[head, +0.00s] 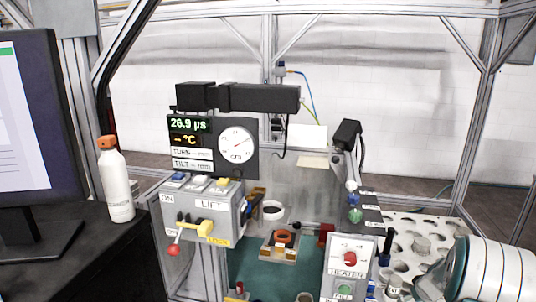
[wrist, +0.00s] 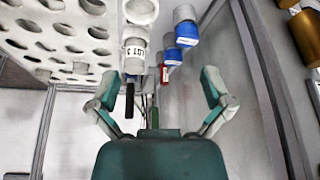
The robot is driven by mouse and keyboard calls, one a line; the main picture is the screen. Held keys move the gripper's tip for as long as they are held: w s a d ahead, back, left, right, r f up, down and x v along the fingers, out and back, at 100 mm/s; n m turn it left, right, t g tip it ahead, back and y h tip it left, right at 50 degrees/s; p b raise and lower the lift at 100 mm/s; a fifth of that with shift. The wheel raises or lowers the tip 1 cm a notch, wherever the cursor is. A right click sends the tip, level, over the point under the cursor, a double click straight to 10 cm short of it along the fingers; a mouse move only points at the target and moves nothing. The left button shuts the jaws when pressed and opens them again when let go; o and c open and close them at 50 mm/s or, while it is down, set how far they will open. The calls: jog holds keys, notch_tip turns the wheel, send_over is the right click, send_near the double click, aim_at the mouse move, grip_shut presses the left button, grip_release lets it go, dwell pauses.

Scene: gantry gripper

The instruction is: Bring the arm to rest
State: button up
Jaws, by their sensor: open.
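My gripper (wrist: 158,84) shows in the wrist view with its two teal and grey fingers spread wide apart. It is open, and nothing is held between the fingers. Beyond the fingers, blue-capped containers (wrist: 185,32) and a white cup marked with a lot label (wrist: 136,50) show in the upper part of that view. In the head view, a white and teal rounded part of my arm shows at the lower right edge. The fingers cannot be made out in the head view.
A lift box (head: 212,212) with a red-knobbed lever and a heater box (head: 347,268) stand in front of a gauge panel (head: 214,146). A perforated rack (head: 415,236) is at right. A white bottle (head: 116,185) stands by a monitor (head: 40,120) at left. Metal framing surrounds the bench.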

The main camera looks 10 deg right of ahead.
jog(key=s+a+r+n, duration=0.1)
jog(key=s+a+r, duration=0.1)
jog(key=a+r, duration=0.9)
jog(key=s+a+r, duration=0.3)
jog(key=a+r, duration=0.6)
jog(key=a, duration=0.3)
jog(key=s+a+r, duration=0.2)
jog(key=s+a, duration=0.5)
jog(key=s, duration=0.2)
jog(key=s+a+r+t, duration=0.1)
jog(key=s+a+r, duration=0.1)
jog(key=s+a, duration=0.4)
jog(key=s, duration=0.3)
jog(key=shift+s+a+r, duration=0.25)
jog(key=shift+a+r, duration=0.05)
jog(key=shift+a, duration=0.05)
